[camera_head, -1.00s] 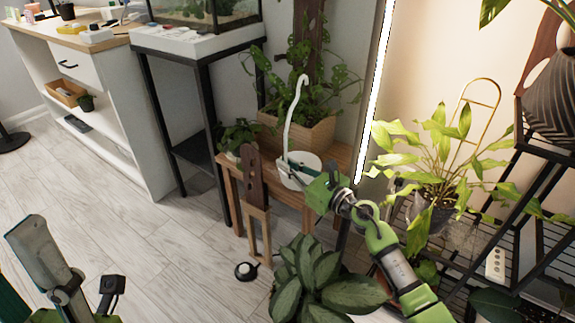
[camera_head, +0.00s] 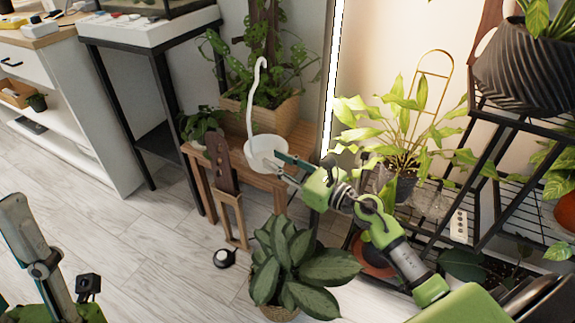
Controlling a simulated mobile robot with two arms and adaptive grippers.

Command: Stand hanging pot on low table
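My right gripper (camera_head: 277,164) is at the pot's right side. Its fingers look spread, with one dark finger across the rim and the other lower by the wall. I cannot tell whether they touch the pot.
A brown trellis piece (camera_head: 220,160) leans in front. A leafy plant (camera_head: 298,268) is on the floor before it. A black wire shelf (camera_head: 480,200) stands at right.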

